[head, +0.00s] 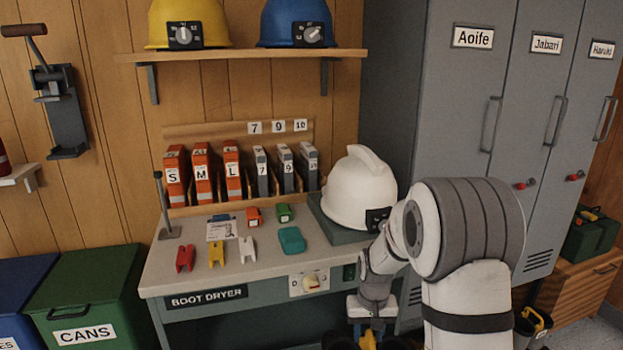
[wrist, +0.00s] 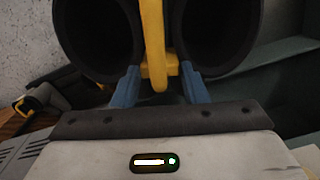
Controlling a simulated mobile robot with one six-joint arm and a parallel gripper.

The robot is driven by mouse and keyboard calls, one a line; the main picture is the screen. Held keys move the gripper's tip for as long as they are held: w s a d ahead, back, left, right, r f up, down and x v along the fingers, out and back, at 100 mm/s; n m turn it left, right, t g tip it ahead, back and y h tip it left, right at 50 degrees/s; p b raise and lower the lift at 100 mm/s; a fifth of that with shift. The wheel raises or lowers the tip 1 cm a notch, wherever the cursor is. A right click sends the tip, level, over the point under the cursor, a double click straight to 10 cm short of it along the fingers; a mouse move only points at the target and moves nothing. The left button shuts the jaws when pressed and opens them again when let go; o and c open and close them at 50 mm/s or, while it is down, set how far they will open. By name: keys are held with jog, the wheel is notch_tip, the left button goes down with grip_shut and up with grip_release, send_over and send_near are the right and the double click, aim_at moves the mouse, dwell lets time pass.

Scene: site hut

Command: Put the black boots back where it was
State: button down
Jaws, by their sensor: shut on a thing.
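The black boots, a pair with open tops, fill the upper wrist view: the left boot (wrist: 92,40) and the right boot (wrist: 222,32). A yellow clip (wrist: 157,72) stands between them. My gripper (wrist: 159,76) has its blue fingers either side of the clip, at the boots' inner edges, and is shut on the pair. In the head view my gripper (head: 370,318) hangs low in front of the boot dryer bench (head: 255,270). The yellow clip shows just below it, and the boots are mostly cut off by the bottom edge. Their soles are hidden.
The bench top holds a white helmet (head: 358,190), coloured clips and a teal case (head: 292,240). Orange and grey binders (head: 203,175) stand behind. A green cans bin (head: 90,295) is at left.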

jog(key=shift+s+r+p, duration=0.15)
jog(key=shift+r+p, duration=0.6)
jog(key=shift+p, duration=0.7)
jog(key=shift+s+r+p, duration=0.15)
jog(key=shift+r+p, duration=0.6)
jog(key=shift+p, duration=0.7)
jog(key=s+r+p, duration=0.1)
jog(key=r+p, duration=0.1)
jog(key=p, duration=0.4)
jog(key=shift+s, duration=0.2)
jog(key=shift+p, duration=0.35)
jog(key=shift+f, duration=0.1)
jog(key=shift+s+d, duration=0.1)
jog(key=shift+d, duration=0.6)
